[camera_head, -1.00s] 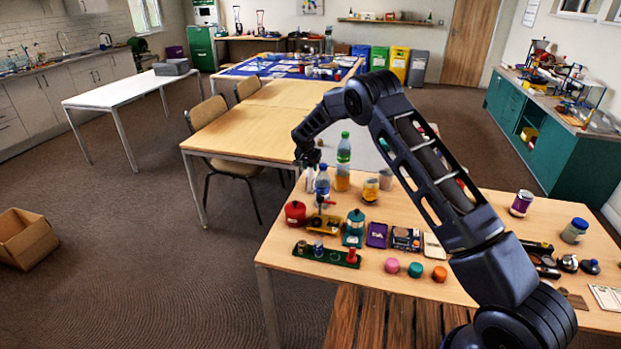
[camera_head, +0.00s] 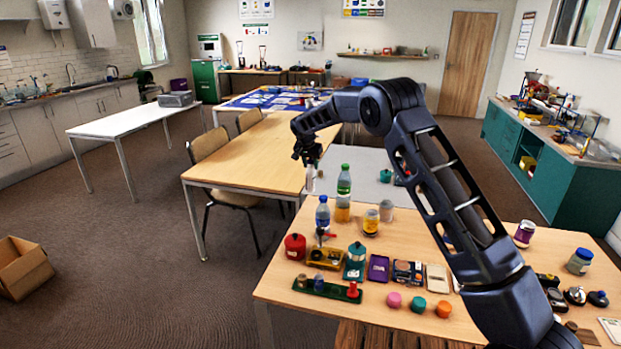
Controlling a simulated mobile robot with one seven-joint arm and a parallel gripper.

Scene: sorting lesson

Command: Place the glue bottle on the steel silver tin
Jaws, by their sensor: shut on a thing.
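My gripper (camera_head: 310,166) is above the back left edge of the near wooden table. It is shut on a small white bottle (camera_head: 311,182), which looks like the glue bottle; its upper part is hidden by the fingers. The bottle hangs roughly upright, above and left of the blue-capped water bottle. The steel silver tin (camera_head: 386,211), a plain grey cylinder, stands on the table to the right, beside a yellow-labelled can. The tin's top looks clear.
A tall green-capped bottle (camera_head: 343,193) and the yellow-labelled can (camera_head: 371,222) stand between my gripper and the tin. The blue-capped bottle (camera_head: 322,214) is close below.

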